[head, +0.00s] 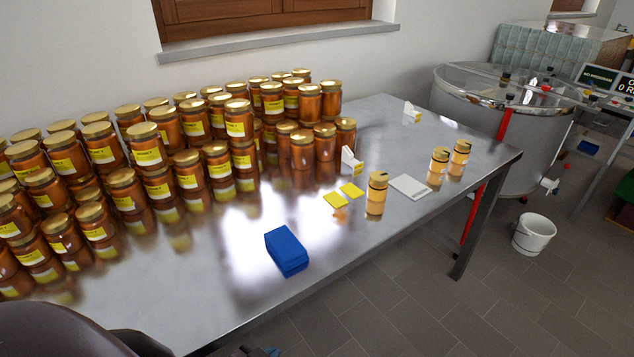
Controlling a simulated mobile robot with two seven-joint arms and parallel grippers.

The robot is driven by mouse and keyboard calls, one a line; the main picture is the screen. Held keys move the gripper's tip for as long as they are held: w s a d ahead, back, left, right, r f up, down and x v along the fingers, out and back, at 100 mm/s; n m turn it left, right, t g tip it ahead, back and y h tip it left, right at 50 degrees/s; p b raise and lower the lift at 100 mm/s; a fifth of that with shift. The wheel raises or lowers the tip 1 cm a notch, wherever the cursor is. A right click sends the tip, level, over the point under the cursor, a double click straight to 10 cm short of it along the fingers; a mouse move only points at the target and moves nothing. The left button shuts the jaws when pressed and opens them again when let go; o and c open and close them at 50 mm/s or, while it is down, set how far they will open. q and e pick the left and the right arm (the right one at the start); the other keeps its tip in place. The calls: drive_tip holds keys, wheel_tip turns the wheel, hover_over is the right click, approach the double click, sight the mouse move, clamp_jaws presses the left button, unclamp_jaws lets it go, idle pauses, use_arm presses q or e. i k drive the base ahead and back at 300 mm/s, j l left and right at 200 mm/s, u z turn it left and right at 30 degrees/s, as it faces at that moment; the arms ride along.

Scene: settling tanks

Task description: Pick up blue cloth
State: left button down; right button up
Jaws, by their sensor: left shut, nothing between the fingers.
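The blue cloth (287,251) lies folded into a thick block on the steel table, near its front edge in the middle of the head view. My left gripper (258,352) shows only as a small dark piece at the bottom edge, below the table's front edge. It is shut and empty, well apart from the cloth. My dark left arm fills the lower left corner. My right gripper is not in view.
Many honey jars (145,145) stand stacked along the back and left of the steel table (200,300). Yellow labels (335,200), a white pad (410,187) and a lone jar (376,194) lie right of the cloth. A white bucket (533,234) stands on the floor.

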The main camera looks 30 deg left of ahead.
sight(288, 251)
drive_tip(key=k+l+u, duration=0.1)
drive_tip(key=u, duration=0.3)
drive_tip(key=k+l+u, duration=0.15)
drive_tip(key=u, duration=0.3)
drive_tip(key=k+u, duration=0.15)
drive_tip(key=u, duration=0.25)
